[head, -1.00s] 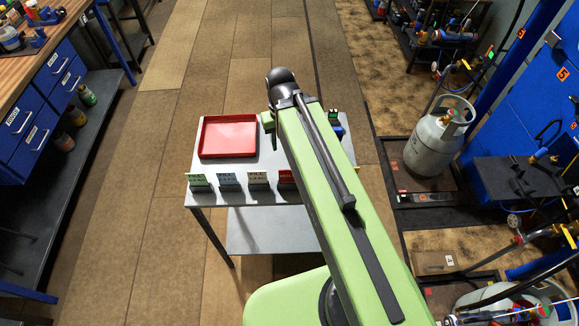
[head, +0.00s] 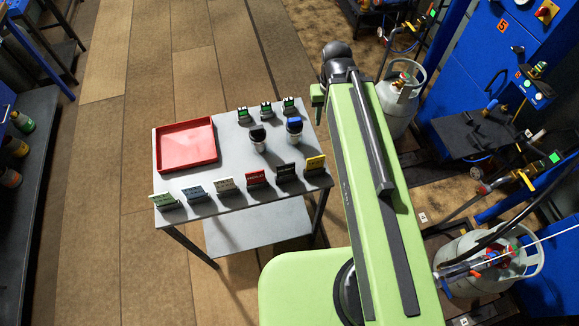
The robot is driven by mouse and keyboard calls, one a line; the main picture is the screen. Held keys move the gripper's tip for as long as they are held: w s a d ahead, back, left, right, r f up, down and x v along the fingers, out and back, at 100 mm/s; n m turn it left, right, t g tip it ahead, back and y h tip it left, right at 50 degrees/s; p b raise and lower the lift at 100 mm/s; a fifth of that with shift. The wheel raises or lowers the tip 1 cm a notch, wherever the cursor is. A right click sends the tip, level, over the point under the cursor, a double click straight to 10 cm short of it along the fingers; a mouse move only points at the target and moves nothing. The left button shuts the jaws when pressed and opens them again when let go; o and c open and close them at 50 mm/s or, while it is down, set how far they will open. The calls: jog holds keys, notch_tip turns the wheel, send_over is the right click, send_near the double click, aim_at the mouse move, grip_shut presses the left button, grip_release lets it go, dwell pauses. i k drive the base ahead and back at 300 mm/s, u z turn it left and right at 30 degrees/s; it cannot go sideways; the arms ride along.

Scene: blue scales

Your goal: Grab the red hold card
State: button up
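The red card (head: 256,178) stands in a holder at the front edge of a small grey table (head: 222,130). It is in a row of cards, between a pale grey card (head: 225,186) on its left and a black card (head: 287,172) on its right. Nothing covers it. My green arm stretches forward to the right of the table, its black end joint up beyond the table's back right corner. My gripper's fingers do not show, so whether they are open or shut is hidden.
A red tray (head: 187,146) lies at the table's left. Two dark-topped cups (head: 258,138) and (head: 294,131) stand mid-table, with small green-topped items (head: 266,110) behind. A yellow card (head: 315,164) ends the row. Gas cylinders (head: 399,104) stand right. Floor left is clear.

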aim_at(258, 176)
jog(key=z, duration=0.6)
jog(key=k, duration=1.2)
jog(key=u, duration=0.85)
jog(key=i, duration=1)
jog(key=u, duration=0.1)
